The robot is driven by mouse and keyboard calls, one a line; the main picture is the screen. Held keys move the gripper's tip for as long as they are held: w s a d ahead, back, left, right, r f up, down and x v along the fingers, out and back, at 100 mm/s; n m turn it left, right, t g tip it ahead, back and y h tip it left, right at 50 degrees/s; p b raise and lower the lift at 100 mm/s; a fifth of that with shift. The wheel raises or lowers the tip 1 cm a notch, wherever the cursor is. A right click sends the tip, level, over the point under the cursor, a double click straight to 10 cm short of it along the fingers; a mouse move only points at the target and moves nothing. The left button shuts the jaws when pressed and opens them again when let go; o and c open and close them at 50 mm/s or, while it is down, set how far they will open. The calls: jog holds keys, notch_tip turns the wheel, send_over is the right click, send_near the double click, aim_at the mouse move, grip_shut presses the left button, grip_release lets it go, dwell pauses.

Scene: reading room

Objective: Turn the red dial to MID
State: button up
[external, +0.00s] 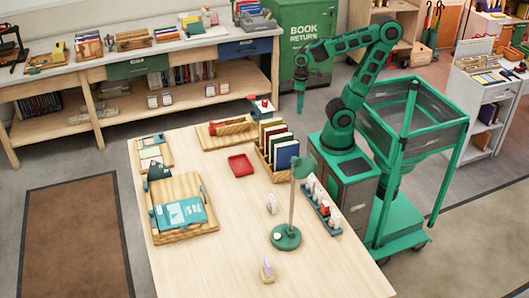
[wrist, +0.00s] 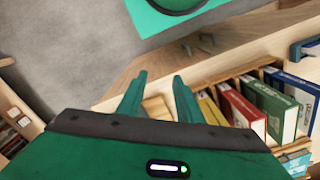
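I cannot make out a dial face or a MID mark in either view. A small device with a red part on top (external: 262,103) stands at the back edge of the wooden table. A red cylinder (external: 230,126) lies on a wooden board left of it. Either may carry the red dial; I cannot tell. My gripper (external: 300,106) hangs pointing down, to the right of both and above table height. In the wrist view my gripper (wrist: 159,76) has its two fingers apart with nothing between them.
Upright books (external: 278,146) in a wooden rack stand near the back right of the table; books also show in the wrist view (wrist: 262,105). A red tray (external: 240,165), a green lamp (external: 287,236) and a blue book (external: 180,213) occupy the table. The front left is clear.

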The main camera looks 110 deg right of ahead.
jog(key=shift+o, duration=0.9)
notch_tip(320, 180, up, 26)
jog(key=shift+f, duration=0.2)
jog(key=w+d+f+n+t+y, duration=0.1)
jog(key=w+d+f+n+y, duration=0.3)
jog(key=w+d+f, duration=0.5)
jog(key=w+d+f+n+t+y, duration=0.2)
jog(key=w+d+f+n, duration=0.4)
jog(key=w+f, duration=0.45)
jog(key=s+d+r+n+t+y, duration=0.3)
jog(key=s+r+t, duration=0.3)
jog(key=r, duration=0.4)
jog(key=s+d+r+n+t+y, duration=0.2)
jog(key=s+d+r+t+y, duration=0.15)
jog(key=s+r, duration=0.5)
send_near(264, 103)
jog(key=shift+t, duration=0.25)
jog(key=x, duration=0.5)
jog(key=f+x, duration=0.1)
jog(key=x, duration=0.2)
jog(key=shift+w+a, duration=0.1)
jog(key=shift+w, duration=0.2)
